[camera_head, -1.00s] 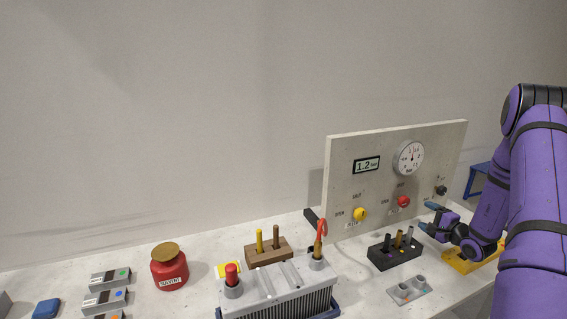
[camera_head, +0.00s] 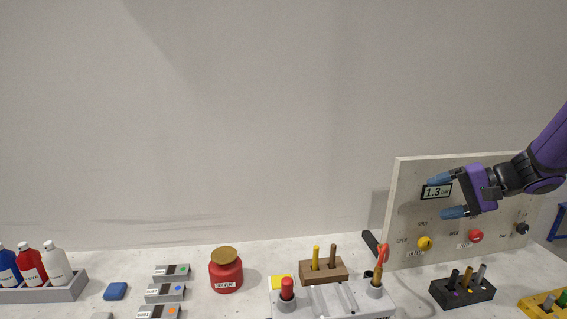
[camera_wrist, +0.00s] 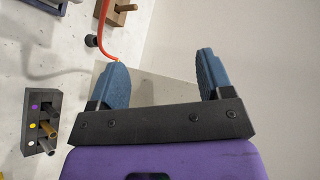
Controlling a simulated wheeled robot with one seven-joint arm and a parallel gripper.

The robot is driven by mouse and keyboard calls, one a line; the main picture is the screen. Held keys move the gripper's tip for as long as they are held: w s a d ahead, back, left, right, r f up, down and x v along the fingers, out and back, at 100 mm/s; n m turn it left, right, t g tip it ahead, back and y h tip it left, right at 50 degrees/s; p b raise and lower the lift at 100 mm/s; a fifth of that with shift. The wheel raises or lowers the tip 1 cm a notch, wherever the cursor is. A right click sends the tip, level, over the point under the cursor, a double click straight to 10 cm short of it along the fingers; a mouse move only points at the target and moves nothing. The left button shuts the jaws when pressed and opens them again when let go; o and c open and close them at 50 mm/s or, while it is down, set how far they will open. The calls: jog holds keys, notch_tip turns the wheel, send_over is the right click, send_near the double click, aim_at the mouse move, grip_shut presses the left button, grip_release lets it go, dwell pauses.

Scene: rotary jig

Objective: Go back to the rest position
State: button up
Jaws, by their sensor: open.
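My gripper (camera_head: 452,198) is purple with blue fingertips. In the head view it is raised in front of the upright grey panel (camera_head: 407,190), its fingers pointing left, open and empty. It covers the round gauge and part of the display (camera_head: 436,192), which reads 1.3. In the wrist view my gripper (camera_wrist: 163,82) shows both blue fingers spread apart with nothing between them. The yellow knob (camera_head: 425,243) and the red knob (camera_head: 476,236) on the panel are below the gripper and apart from it.
A black block (camera_head: 462,291) with several pegs stands before the panel. A grey finned unit (camera_head: 330,303), a wooden block (camera_head: 323,270), a red solvent jar (camera_head: 226,270) and a bottle tray (camera_head: 70,290) stand on the bench. The space above the bench to the left is clear.

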jog(key=s+a+r+n+g+h, duration=0.4)
jog(key=s+a, duration=0.3)
jog(key=s, duration=0.4)
jog(key=s+d+r+n+t+h, duration=0.1)
jog(key=s+r+t+h, duration=0.1)
jog(key=s, duration=0.5)
jog(key=s+r+n+t+h, duration=0.1)
jog(key=s+r+t+h, duration=0.1)
jog(key=s, duration=0.5)
jog(key=r+h, duration=0.1)
jog(key=h, duration=0.1)
jog(key=shift+d+h, duration=0.4)
